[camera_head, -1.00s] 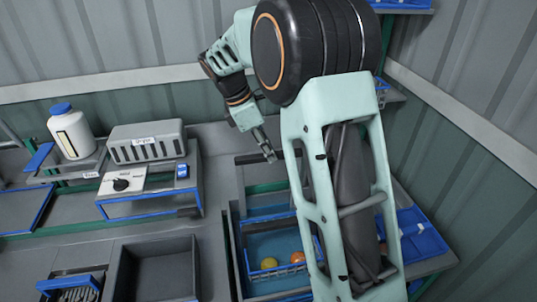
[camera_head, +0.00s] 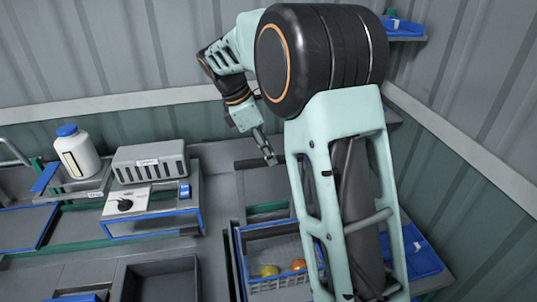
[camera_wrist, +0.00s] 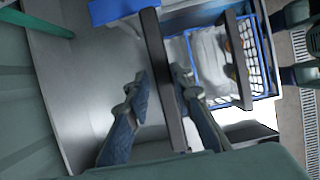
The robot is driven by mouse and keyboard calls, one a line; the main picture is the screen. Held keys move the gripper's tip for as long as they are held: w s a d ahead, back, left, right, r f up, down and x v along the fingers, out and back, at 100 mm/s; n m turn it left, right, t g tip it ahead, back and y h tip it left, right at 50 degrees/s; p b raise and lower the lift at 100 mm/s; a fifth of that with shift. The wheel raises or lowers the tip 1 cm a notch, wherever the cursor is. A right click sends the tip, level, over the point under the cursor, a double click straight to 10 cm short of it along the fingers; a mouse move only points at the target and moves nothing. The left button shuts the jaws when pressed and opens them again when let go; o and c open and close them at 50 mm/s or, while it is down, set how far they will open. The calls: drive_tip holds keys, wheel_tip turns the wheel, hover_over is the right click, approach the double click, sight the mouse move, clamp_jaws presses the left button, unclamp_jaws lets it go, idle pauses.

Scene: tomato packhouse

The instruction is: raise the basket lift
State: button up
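The basket (camera_head: 285,279) has a blue rim and grey mesh sides and holds yellow and orange-red tomatoes. It sits at its tank in the lower middle of the head view, its mesh front showing. My arm hides its right side. In the wrist view, the basket (camera_wrist: 262,85) is at the upper right. The lift's dark handle bar (camera_head: 247,163) is above and behind the basket. My gripper (camera_head: 269,158) is at this bar. In the wrist view, the bar (camera_wrist: 160,60) runs between my two fingers (camera_wrist: 163,85), which are closed in on both sides of it.
A grey slotted unit (camera_head: 150,163) and a panel with a black knob (camera_head: 125,204) stand left of the tank. A white bottle with a blue cap (camera_head: 78,155) is farther left. A grey bin (camera_head: 160,280) is at the front. A blue tray (camera_head: 422,255) lies at the right.

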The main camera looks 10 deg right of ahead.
drive_tip(key=shift+o, duration=1.3)
drive_tip(key=shift+s, duration=0.15)
drive_tip(key=shift+f, duration=0.1)
drive_tip(key=v, duration=1.2)
